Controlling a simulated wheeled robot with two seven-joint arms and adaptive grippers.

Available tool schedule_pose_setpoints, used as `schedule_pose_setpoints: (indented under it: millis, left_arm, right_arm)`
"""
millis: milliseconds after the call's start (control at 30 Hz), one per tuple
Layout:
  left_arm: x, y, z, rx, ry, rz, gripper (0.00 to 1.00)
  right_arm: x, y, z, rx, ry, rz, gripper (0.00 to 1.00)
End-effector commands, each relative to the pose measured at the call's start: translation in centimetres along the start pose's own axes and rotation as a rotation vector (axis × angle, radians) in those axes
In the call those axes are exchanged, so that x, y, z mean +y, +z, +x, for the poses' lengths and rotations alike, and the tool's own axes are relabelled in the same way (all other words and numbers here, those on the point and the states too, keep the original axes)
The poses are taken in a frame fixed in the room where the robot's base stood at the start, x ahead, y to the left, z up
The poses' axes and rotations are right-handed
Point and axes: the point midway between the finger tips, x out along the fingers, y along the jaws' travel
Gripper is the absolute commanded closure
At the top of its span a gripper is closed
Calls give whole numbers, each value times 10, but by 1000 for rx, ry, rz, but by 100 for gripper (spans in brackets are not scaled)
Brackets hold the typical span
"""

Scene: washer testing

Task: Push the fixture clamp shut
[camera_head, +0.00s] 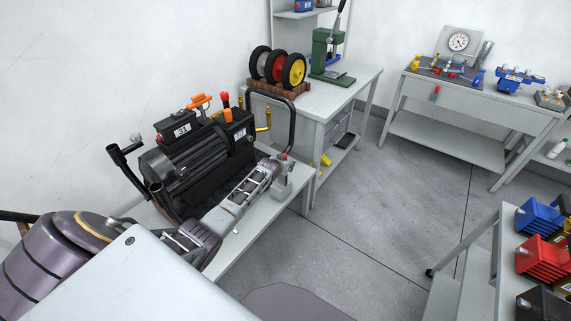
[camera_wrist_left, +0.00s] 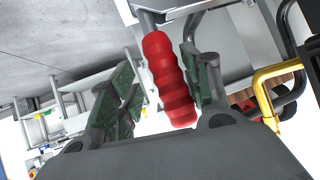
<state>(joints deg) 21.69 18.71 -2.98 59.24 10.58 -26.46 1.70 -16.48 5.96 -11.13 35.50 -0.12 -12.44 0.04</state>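The fixture clamp's red ribbed handle (camera_wrist_left: 168,80) fills the middle of the left wrist view, on a grey metal rod. In the head view only a small red part (camera_head: 284,156) shows beside my left gripper (camera_head: 276,165), at the right end of the machine's bench. My left gripper (camera_wrist_left: 163,92) is open, with its green-padded fingers on either side of the handle in the picture. The left finger is clearly apart from the handle; the right finger is close to it, and I cannot tell whether it touches. The clamp's base is mostly hidden. My right gripper is not in view.
A black motor-pump unit (camera_head: 195,160) stands on the bench just behind my left arm. A yellow brass pipe (camera_wrist_left: 268,95) and a black bent tube (camera_head: 291,125) are close to the gripper. A table with wheels (camera_head: 292,70) stands behind. The floor (camera_head: 345,215) to the right is clear.

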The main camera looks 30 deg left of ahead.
Motion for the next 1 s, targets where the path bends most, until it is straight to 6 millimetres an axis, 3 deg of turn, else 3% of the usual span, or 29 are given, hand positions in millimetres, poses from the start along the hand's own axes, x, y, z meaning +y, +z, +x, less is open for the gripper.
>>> schedule_pose_setpoints:
  millis: [433,1000]
  left_arm:
    - [1,0,-8,2,2,-1,52]
    - [1,1,-42,0,1,1,52]
  right_arm:
    - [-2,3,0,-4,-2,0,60]
    - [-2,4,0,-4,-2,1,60]
